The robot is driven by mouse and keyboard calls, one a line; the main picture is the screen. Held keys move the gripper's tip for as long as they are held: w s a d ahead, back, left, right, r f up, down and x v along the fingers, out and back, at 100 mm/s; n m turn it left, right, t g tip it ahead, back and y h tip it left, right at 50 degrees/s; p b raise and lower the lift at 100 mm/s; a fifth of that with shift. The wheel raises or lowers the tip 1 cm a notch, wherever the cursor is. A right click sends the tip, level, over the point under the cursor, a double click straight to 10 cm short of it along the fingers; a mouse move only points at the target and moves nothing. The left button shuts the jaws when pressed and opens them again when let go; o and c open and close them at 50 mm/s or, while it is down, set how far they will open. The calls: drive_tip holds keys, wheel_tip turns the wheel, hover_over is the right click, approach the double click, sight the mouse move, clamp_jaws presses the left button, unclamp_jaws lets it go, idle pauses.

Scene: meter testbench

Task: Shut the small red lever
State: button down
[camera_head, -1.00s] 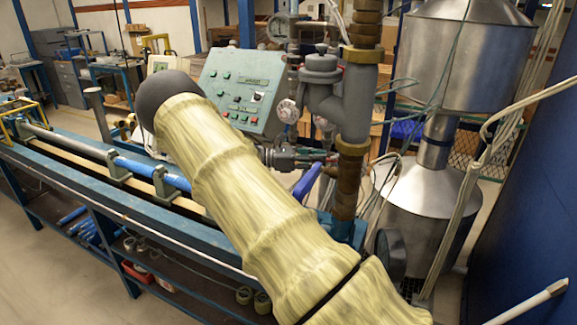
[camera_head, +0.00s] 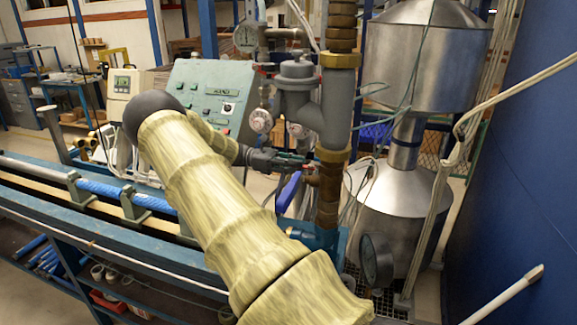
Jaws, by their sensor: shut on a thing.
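My arm reaches across the bench, and my dark gripper (camera_head: 305,163) is at the brass and grey pipe column, right of the control panel. Its fingers look nearly together and point right, against the pipe fittings. Small red bits of the red lever (camera_head: 309,168) show at the fingertips. The lever is tiny here and mostly hidden by the fingers, so its exact angle cannot be told.
A larger blue handle (camera_head: 288,192) sits just below my gripper. A grey valve body (camera_head: 296,85) and round gauges (camera_head: 261,121) are above it. The green control panel (camera_head: 208,95) is behind my arm. A steel tank (camera_head: 395,195) stands to the right.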

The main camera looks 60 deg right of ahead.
drive_tip(key=shift+d+r, duration=0.1)
drive_tip(key=shift+r, duration=0.05)
drive_tip(key=c, duration=1.4)
unclamp_jaws()
drive_tip(key=shift+o, duration=0.2)
drive_tip(key=shift+w, duration=0.2)
drive_tip(key=w+a, duration=0.1)
drive_tip(key=w, duration=1)
drive_tip(key=shift+w+a, duration=0.35)
drive_tip(key=shift+a, duration=0.05)
drive_tip(key=shift+a, duration=0.1)
